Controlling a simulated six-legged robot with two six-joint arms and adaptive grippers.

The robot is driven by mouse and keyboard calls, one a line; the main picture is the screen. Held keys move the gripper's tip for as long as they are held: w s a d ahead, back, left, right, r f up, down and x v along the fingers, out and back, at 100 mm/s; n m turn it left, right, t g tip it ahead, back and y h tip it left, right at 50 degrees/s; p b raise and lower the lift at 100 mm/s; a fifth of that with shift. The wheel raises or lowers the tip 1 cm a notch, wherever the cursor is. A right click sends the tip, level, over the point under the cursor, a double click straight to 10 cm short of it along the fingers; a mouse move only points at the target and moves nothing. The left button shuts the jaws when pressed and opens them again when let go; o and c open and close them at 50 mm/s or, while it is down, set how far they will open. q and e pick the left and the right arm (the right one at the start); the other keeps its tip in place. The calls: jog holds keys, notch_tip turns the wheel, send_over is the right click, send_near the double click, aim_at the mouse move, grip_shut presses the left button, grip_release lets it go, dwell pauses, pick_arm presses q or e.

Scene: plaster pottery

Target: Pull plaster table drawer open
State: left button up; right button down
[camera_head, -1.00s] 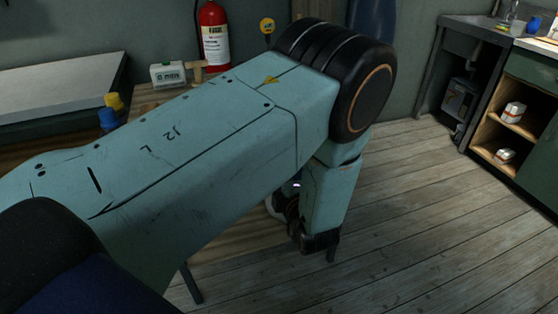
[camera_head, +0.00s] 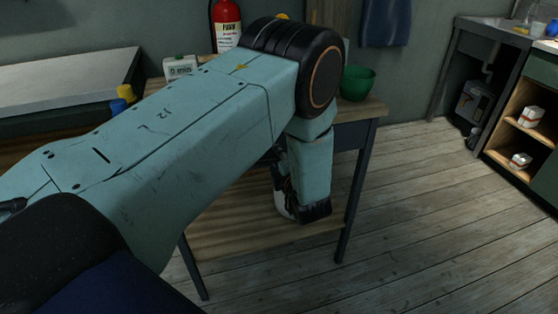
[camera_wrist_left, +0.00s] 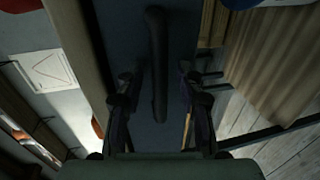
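The plaster table (camera_head: 365,110) has a wooden top, dark legs and a lower shelf. My left arm crosses in front of it and hides most of its front in the head view. In the left wrist view, a dark bar handle (camera_wrist_left: 157,60) stands out from the dark drawer front (camera_wrist_left: 178,35). My left gripper (camera_wrist_left: 159,90) is open, with one finger on each side of the handle and a visible gap to both. I cannot tell whether the drawer is shut. My right gripper is not in view.
A green bowl (camera_head: 358,83) stands on the table's right end. A whitish object (camera_head: 283,204) sits on the lower shelf (camera_head: 225,240), partly behind my wrist. A fire extinguisher (camera_head: 226,25) is at the wall. The wooden floor right of the table is clear, up to a cabinet (camera_head: 525,120).

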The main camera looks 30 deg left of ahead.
pick_arm(q)
jog(key=shift+a, duration=0.15)
jog(key=shift+w, duration=0.1)
jog(key=shift+c, duration=0.4)
grip_shut()
